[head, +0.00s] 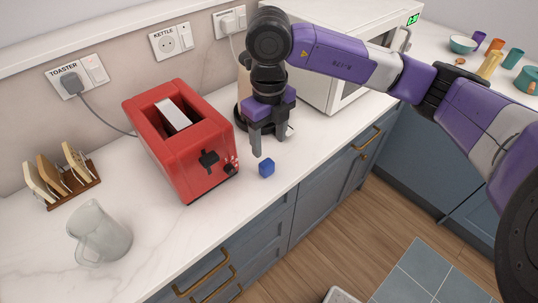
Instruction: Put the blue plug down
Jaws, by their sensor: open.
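The blue plug (266,168) is a small blue block on the white counter, just right of the red toaster's front corner and near the counter's front edge. My gripper (270,150) points down above and behind it in the head view, with its fingers apart. Nothing shows between the fingers. The plug looks clear of the fingers, though I cannot tell the exact gap to the nearer fingertip.
The red toaster (185,140) stands close left of my gripper. A white microwave (350,90) is behind to the right. A glass jug (98,235) and a toast rack (65,178) stand at the left. Counter (160,240) in front of the toaster is free.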

